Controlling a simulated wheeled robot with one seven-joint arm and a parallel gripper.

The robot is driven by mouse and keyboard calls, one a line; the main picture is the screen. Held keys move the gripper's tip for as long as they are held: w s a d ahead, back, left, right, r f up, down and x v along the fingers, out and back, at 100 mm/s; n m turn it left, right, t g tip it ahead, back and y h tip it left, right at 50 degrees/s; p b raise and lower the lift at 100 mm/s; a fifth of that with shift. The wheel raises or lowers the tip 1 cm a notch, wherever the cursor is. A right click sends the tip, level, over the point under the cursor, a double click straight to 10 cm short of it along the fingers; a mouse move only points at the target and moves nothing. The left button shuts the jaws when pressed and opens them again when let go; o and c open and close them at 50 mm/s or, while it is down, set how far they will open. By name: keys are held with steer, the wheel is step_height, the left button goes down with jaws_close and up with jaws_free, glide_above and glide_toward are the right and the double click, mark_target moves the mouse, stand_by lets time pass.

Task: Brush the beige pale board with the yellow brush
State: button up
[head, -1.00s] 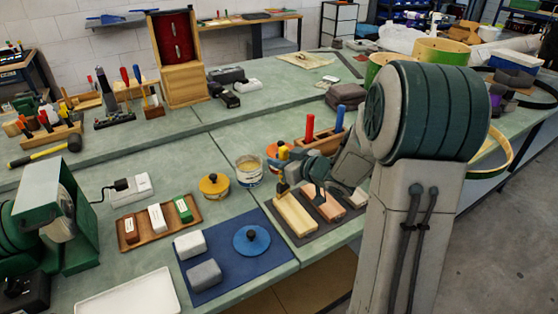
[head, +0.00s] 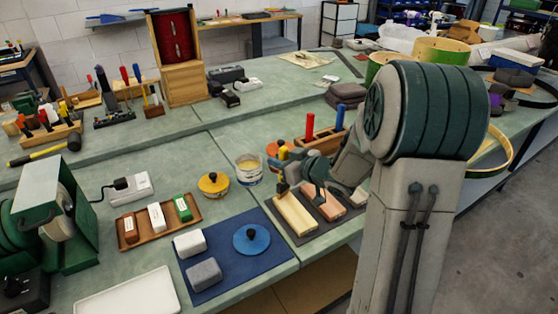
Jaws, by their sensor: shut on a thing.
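The beige pale board (head: 296,215) lies on a dark grey mat (head: 301,241), leftmost of the boards there. The yellow brush (head: 283,153) is upright, its yellow handle showing above my gripper (head: 283,172). My gripper is shut on the brush at the far end of the beige board. The brush's lower end is close to that end of the board; I cannot tell whether it touches. A pinkish board (head: 328,207) lies just right of it, and another board is partly hidden behind my arm. A dark part over the pinkish board is unclear.
A wooden rack (head: 325,143) with red and blue handles stands behind the boards. An open tin (head: 249,168) and a yellow-lidded pot (head: 214,184) stand to the left. A blue mat (head: 221,290) with two grey blocks and a blue disc lies front left.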

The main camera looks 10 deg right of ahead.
steer(key=shift+f, duration=0.2)
steer(key=shift+s, duration=0.15)
stand_by(0.3)
steer(key=shift+s+d, duration=0.25)
steer(key=shift+s, duration=0.45)
steer(key=shift+s+d, duration=0.2)
steer(key=shift+s, duration=0.55)
steer(key=shift+s+d+p, duration=0.2)
steer(key=shift+s+d, duration=0.05)
steer(key=shift+s, duration=0.4)
steer(key=shift+s+d+p, duration=0.2)
steer(key=shift+s+d, duration=0.05)
steer(key=shift+s, duration=0.5)
steer(key=shift+s+d+p, duration=0.15)
steer(key=shift+s+d, duration=0.1)
steer(key=shift+s, duration=0.45)
steer(key=shift+s+d+p, duration=0.15)
steer(key=shift+s+d, duration=0.05)
steer(key=shift+s, duration=0.55)
